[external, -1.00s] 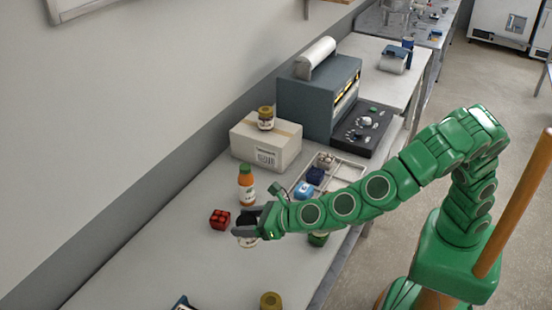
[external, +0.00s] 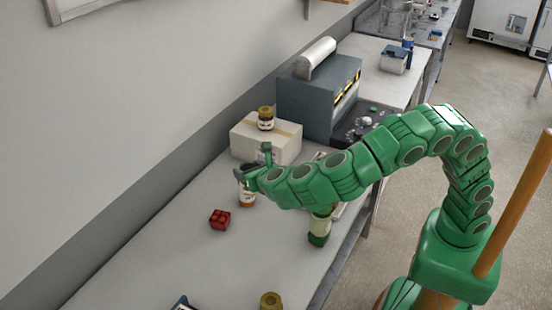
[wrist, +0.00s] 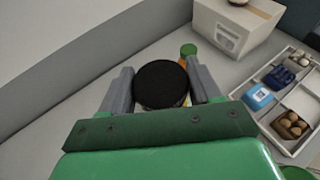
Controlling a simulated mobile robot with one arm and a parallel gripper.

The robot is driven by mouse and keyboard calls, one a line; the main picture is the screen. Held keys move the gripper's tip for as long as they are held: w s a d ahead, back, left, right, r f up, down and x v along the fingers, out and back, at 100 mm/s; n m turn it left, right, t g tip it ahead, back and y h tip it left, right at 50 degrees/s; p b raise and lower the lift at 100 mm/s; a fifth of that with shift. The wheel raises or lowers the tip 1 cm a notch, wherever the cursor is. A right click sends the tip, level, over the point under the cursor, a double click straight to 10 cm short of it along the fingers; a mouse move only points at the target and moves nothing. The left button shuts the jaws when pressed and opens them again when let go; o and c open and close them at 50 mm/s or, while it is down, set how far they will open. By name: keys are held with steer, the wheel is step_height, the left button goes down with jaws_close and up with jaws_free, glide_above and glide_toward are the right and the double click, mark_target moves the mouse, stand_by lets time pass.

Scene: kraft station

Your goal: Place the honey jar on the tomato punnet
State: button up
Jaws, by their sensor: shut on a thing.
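My gripper (wrist: 161,92) is shut on a jar with a wide black lid (wrist: 161,82), which I take for the honey jar. A pale strip of its side shows below the lid in the wrist view. In the external view my gripper (external: 246,174) is raised above the bench, in front of the orange bottle, and the jar is mostly hidden there. The tomato punnet (external: 219,219), small and red, stands on the bench below and left of my gripper. Nothing is seen on top of it. It is not visible in the wrist view.
An orange bottle (external: 247,199) stands behind my gripper. A carton (external: 266,141) with a jar (external: 266,117) on top is further back. A divided tray (wrist: 292,140) lies to the right. Another jar (external: 270,301) is at the front. The bench left of the punnet is clear.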

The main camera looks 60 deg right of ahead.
steer(key=d+f+m+g+h, duration=0.1)
steer(key=d+f+m+h, duration=0.1)
steer(key=d, duration=0.2)
glide_above(220, 216)
step_height(220, 216, down, 10)
steer(key=shift+f, duration=0.15)
stand_by(0.5)
steer(key=shift+w+f, duration=0.1)
steer(key=shift+f, duration=1.5)
steer(key=shift+f, duration=0.1)
steer(key=o, duration=1.3)
steer(key=shift+f, duration=0.1)
steer(key=shift+r, duration=0.2)
